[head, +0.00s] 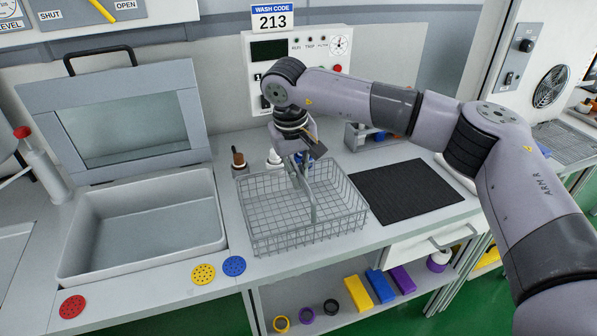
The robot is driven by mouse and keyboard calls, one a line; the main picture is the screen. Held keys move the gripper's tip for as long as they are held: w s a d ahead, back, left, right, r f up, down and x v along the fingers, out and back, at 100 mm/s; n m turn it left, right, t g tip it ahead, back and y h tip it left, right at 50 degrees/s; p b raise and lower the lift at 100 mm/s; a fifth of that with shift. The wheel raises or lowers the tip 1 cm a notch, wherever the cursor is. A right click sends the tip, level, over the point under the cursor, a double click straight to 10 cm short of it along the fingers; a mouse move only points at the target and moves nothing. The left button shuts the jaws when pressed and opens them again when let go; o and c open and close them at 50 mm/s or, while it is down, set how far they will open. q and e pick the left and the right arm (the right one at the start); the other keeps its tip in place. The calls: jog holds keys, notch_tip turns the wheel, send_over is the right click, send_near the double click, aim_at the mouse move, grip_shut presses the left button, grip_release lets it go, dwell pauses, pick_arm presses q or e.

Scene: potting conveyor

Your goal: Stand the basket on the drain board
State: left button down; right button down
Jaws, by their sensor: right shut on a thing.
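The wire basket (275,238) is upright between the open basin and the black ribbed drain board (405,190). It is left of the board and apart from it. I cannot tell whether its base touches the counter. My right gripper (302,160) reaches down over the basket from above and is shut on the basket's grey upright handle. The wrist hides part of the handle's top. The drain board lies flat and bare on the counter. My left gripper is not in view.
A basin (140,262) with a raised windowed lid (130,115) stands at left. Red (72,306), yellow (203,274) and blue (234,266) discs lie along the front edge. Small bottles (239,162) stand behind the basket. A control panel (268,75) backs the counter.

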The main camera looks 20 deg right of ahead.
jog(key=shift+f, duration=0.1)
jog(key=c, duration=1.7)
grip_release()
jog(key=r, duration=0.4)
jog(key=s+a+r, duration=0.1)
jog(key=r, duration=0.7)
jog(key=shift+s+a+r+b, duration=0.1)
jog(key=shift+s+a+b, duration=0.05)
jog(key=shift+a+b, duration=0.25)
